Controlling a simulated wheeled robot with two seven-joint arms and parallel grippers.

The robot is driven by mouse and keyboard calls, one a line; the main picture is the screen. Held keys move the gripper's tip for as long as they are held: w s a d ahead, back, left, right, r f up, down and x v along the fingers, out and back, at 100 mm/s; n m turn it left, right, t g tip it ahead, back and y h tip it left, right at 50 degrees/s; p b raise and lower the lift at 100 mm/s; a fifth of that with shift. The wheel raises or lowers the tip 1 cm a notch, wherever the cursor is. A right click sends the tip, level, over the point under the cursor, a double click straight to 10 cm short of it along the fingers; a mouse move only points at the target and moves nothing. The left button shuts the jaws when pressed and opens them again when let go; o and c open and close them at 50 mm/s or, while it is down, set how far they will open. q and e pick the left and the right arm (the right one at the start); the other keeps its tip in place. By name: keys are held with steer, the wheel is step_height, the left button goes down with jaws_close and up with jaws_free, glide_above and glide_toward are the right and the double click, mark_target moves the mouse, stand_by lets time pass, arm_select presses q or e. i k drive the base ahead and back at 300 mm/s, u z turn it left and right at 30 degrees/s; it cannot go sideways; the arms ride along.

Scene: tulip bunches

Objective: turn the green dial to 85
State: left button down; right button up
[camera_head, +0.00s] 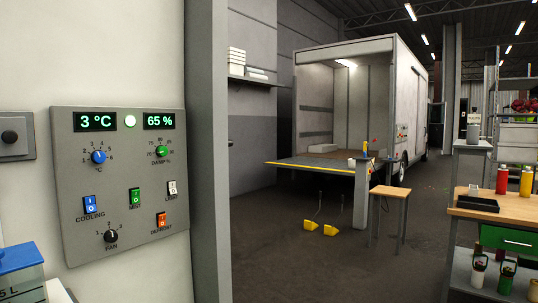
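The green dial (162,151) is a small round knob on the grey control panel (120,245), at the left of the view. It is labelled DAMP % and has a numbered scale around its upper side. The direction of its pointer is too small to tell surely. The green-lit display (159,121) above it reads 65 %. Neither of my grippers is in view, and nothing touches the dial.
On the same panel are a 3 °C display (95,122), a blue dial (98,157), a black FAN dial (110,236) and several rocker switches. A blue-lidded container (18,257) stands lower left. Open floor, a stool (389,207) and a truck (413,110) lie right.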

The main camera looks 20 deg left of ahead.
mark_target(161, 150)
steer(key=z, duration=0.35)
steer(key=i, duration=3.1)
steer(key=u, duration=4.45)
